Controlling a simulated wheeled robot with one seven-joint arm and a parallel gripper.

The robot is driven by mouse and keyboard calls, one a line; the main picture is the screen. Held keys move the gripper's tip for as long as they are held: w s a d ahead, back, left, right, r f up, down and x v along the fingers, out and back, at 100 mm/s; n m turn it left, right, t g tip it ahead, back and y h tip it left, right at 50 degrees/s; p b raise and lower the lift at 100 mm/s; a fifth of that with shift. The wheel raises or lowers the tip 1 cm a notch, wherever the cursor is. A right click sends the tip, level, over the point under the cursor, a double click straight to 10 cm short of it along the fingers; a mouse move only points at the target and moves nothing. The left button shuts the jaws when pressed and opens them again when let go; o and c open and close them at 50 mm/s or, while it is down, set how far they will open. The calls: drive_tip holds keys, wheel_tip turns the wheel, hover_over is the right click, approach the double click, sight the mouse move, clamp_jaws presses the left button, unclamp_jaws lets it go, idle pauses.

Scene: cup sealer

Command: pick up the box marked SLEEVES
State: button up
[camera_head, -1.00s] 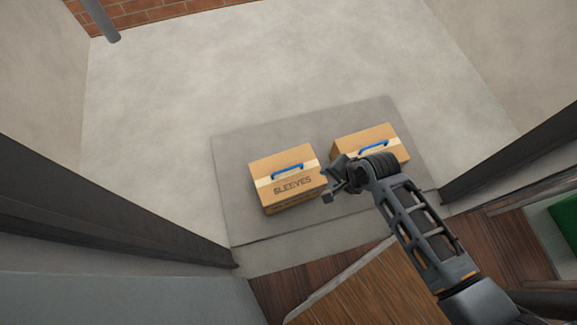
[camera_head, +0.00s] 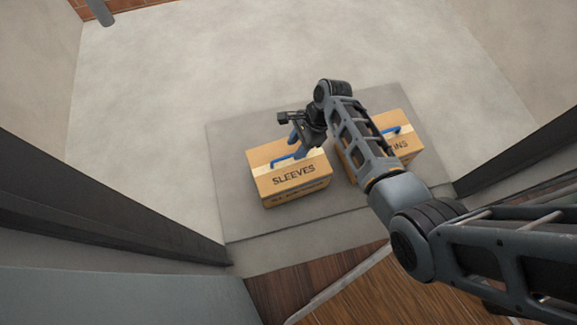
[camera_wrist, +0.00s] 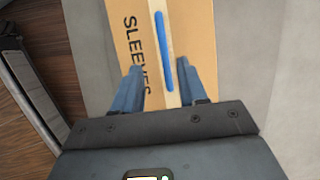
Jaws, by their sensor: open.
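The cardboard box marked SLEEVES (camera_head: 291,178) sits on a grey mat, with a blue handle (camera_head: 287,159) on its top. In the wrist view the box (camera_wrist: 188,45) lies beyond my fingers, its blue handle (camera_wrist: 164,55) running lengthwise between the lines of the two fingers. My gripper (camera_head: 294,134) is over the right part of the box top in the head view, and partly hides the handle. In the wrist view my gripper (camera_wrist: 160,85) is open with nothing between its fingers. I cannot tell the exact height of the fingertips above the handle.
A second cardboard box (camera_head: 404,144) with a blue handle stands to the right, partly hidden by my arm. Both rest on the grey mat (camera_head: 235,215). Dark door-frame edges (camera_head: 110,208) flank the opening. The pale floor behind is clear.

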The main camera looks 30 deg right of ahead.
sight(291, 155)
drive_tip(key=b+x, duration=0.2)
drive_tip(key=x, duration=0.1)
drive_tip(key=b+x, duration=0.1)
drive_tip(key=shift+w+f, duration=0.35)
drive_tip(key=shift+f, duration=0.05)
drive_tip(key=shift+f, duration=0.2)
idle(0.4)
clamp_jaws()
idle(1.3)
